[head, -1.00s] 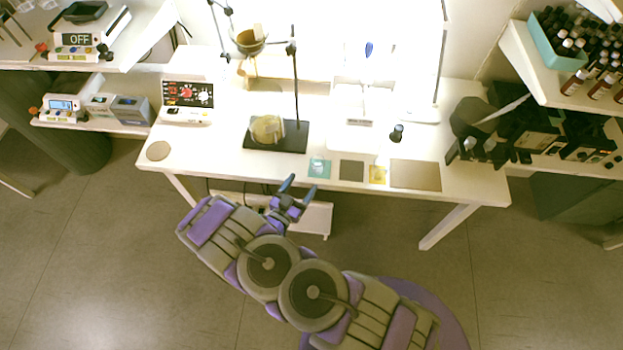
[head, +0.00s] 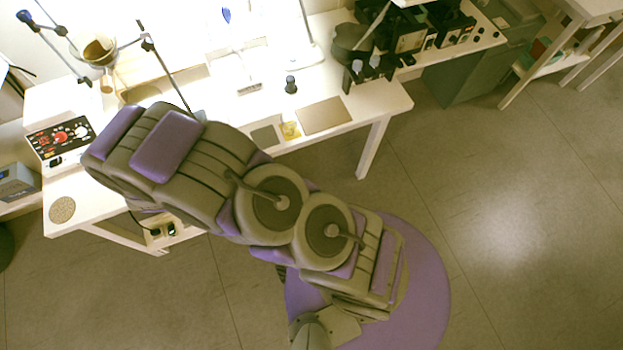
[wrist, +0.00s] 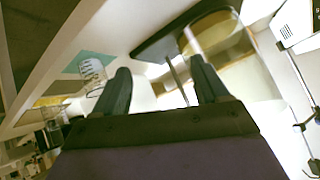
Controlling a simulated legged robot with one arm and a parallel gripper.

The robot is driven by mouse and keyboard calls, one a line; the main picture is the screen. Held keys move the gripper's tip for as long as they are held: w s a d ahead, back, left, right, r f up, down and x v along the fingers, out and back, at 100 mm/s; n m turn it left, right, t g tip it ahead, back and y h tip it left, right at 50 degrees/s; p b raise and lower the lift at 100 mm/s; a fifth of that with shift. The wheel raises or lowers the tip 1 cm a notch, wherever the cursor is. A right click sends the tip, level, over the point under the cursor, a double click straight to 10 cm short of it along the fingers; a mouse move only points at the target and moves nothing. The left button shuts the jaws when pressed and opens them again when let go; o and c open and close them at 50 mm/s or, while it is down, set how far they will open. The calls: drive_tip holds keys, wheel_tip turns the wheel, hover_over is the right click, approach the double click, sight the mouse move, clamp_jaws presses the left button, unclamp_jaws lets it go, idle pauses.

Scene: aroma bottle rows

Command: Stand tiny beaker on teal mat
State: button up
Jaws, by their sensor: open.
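The tiny beaker (wrist: 92,72) is clear glass with markings and shows at the left of the wrist view. It overlaps the teal mat (wrist: 97,60) there; whether its base rests fully on the mat is hard to tell. My gripper (wrist: 160,66) is open and empty, with the beaker just outside its left finger. In the head view my arm covers the teal mat, the beaker and my gripper.
A thin stand rod and dark stand base (wrist: 160,44) show beyond my fingers.

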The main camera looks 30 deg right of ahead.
drive_tip(key=s+d+r+n+g+y, duration=0.2)
drive_tip(key=s+d+r+g+y, duration=0.15)
drive_tip(key=r, duration=0.65)
drive_tip(key=s+d+r+n+g+y, duration=0.2)
drive_tip(key=s+r, duration=0.2)
drive_tip(key=r, duration=0.6)
drive_tip(key=s+d+r+n+g+h, duration=0.1)
drive_tip(key=s+d+r, duration=0.4)
drive_tip(key=s+d, duration=0.7)
drive_tip(key=s+d+r+g+h, duration=0.3)
drive_tip(key=s+d+r+g, duration=0.1)
drive_tip(key=s+d, duration=0.9)
drive_tip(key=s+r, duration=0.1)
drive_tip(key=s, duration=0.2)
drive_tip(key=shift+s+r+n+g, duration=0.15)
drive_tip(key=shift+n+g, duration=0.2)
drive_tip(key=shift+n, duration=0.05)
